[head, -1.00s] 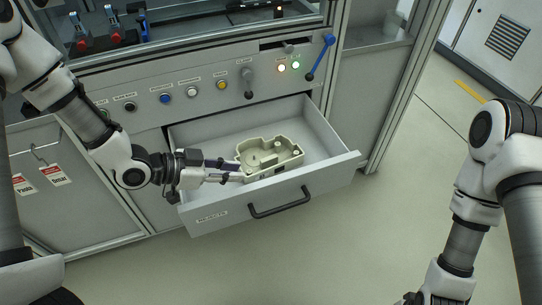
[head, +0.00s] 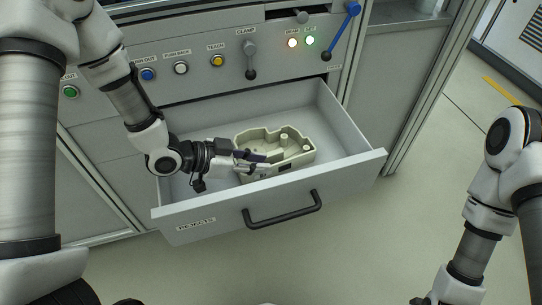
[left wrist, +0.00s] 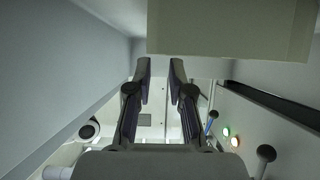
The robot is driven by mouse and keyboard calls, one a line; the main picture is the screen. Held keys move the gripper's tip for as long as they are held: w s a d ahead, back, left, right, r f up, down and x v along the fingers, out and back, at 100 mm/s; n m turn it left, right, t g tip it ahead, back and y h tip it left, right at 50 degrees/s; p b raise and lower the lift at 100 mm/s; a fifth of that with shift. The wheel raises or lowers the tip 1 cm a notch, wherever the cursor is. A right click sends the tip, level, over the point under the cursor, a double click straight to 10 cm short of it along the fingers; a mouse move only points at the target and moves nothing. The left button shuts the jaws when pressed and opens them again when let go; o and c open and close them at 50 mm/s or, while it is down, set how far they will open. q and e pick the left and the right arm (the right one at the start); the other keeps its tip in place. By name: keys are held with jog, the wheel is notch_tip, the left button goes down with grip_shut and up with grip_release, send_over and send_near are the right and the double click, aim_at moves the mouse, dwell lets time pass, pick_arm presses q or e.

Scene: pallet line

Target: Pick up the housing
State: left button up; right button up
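The pale beige housing (head: 297,159), an open tray-like part with raised walls and posts, sits in the open drawer (head: 340,120). In the left wrist view the housing (left wrist: 230,30) is a large plain block across the top right. My left gripper (head: 260,162) reaches in from the left and overlaps the housing's left end in the head view. In the left wrist view the left gripper's fingers (left wrist: 160,70) stand apart with nothing between them, and the housing lies beyond their tips. Contact cannot be told. My right arm is at the lower right; its gripper is out of view.
The drawer front, labelled REJECTS, has a black handle (head: 283,209). Above is a panel with buttons, a grey lever (head: 250,60), lit lamps and a blue-handled lever (head: 342,32). Drawer walls surround the gripper. The floor at right is clear.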

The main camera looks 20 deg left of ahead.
aim_at(277, 164)
pick_arm(q)
jog(key=b+x, duration=0.1)
jog(key=x, duration=0.3)
jog(key=shift+r, duration=0.1)
grip_shut()
